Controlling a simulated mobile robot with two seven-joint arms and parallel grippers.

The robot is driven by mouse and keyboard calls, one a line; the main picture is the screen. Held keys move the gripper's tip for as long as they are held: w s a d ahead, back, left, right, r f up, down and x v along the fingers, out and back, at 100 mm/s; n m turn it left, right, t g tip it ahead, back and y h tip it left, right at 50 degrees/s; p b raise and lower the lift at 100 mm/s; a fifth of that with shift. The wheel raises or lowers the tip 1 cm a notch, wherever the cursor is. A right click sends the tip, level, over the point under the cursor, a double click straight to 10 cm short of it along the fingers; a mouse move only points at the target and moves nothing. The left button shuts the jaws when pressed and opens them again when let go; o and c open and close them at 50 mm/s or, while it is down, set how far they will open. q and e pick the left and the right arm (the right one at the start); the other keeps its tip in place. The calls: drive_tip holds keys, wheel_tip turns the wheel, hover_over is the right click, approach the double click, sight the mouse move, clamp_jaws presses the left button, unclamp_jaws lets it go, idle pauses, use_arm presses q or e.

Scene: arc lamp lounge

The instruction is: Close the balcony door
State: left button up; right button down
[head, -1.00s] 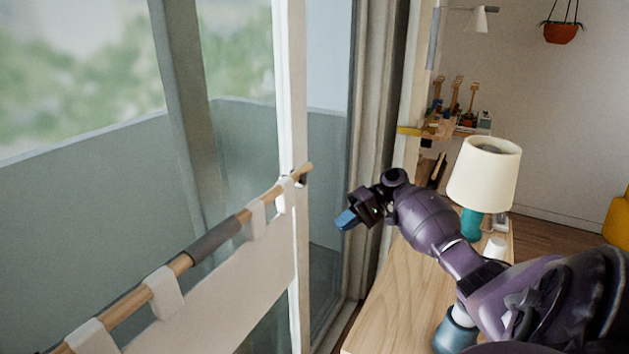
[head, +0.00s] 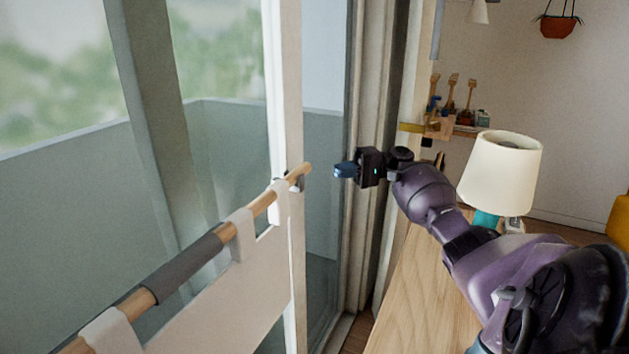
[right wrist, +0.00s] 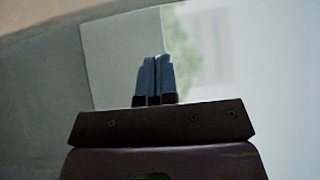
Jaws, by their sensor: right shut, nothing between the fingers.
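The balcony door (head: 283,90) has a white frame edge and a wooden rail (head: 190,258) with a grey sleeve, and pale fabric hangs from the rail by loops. A gap shows between the door's edge and the curtained side on the right, so the door stands partly open. My right gripper (head: 345,170) is shut and empty, with blue fingertips pointing left, just right of the rail's end and apart from it in the picture. In the right wrist view its fingers (right wrist: 154,80) are together, with the pale outdoors beyond. My left gripper is not in view.
A wooden table (head: 425,295) stands below my right arm, with a cream-shaded lamp (head: 500,172) on it. A grey curtain (head: 368,105) hangs beside the opening. A shelf (head: 465,130) with small tools is behind. A balcony wall (head: 70,200) lies outside.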

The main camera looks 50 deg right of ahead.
drive_tip(key=w+a+p, duration=0.1)
drive_tip(key=a, duration=0.8)
drive_tip(key=shift+w, duration=0.35)
